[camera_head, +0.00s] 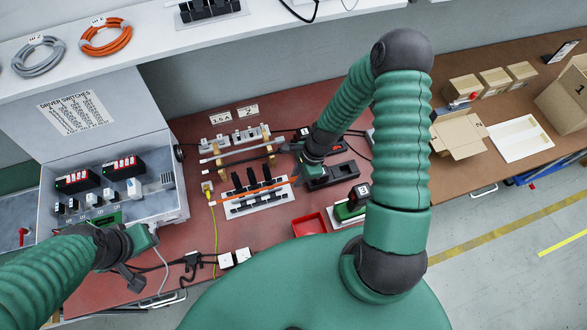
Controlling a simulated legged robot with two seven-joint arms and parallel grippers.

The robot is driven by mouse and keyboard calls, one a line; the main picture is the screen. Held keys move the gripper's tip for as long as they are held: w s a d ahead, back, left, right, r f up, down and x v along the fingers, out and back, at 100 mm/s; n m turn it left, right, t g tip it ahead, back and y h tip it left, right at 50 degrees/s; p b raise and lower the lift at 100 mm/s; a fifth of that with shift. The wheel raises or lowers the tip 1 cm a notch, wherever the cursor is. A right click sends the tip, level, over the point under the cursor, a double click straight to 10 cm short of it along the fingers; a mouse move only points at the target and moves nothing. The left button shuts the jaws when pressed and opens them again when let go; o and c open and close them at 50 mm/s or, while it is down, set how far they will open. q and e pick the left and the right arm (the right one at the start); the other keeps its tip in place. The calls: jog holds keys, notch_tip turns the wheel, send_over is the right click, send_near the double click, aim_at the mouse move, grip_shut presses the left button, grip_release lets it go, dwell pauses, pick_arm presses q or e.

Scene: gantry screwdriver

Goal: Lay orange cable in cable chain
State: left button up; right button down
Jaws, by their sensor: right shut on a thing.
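The orange cable (247,196) runs as a nearly straight line along the cable chain, a white strip with black upright links (262,203) in the middle of the red table. Its right end reaches towards my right gripper (296,160). My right gripper is shut, apparently on the orange cable near that end; the grip itself is hidden. My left gripper (148,255) is at the lower left, in front of the open grey switch box, away from the cable. Its fingers are too unclear to tell open from shut.
The gantry rails (235,145) stand behind the chain. The grey switch box (120,215) is at left. A red tray (309,224) and a green power tool (348,208) lie at front right. An orange coil (105,38) and a grey coil (40,57) lie on the upper shelf.

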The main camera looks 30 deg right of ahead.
notch_tip(320, 180, down, 3)
jog(key=shift+w+r+b, duration=0.1)
jog(key=shift+w+b, duration=0.05)
jog(key=shift+b, duration=0.95)
jog(key=shift+f+b, duration=1.2)
jog(key=shift+f, duration=0.35)
jog(key=c, duration=1.3)
grip_release()
jog(key=shift+o, duration=0.2)
jog(key=v, duration=1.7)
jog(key=shift+p, duration=0.45)
jog(key=shift+d+f, duration=0.15)
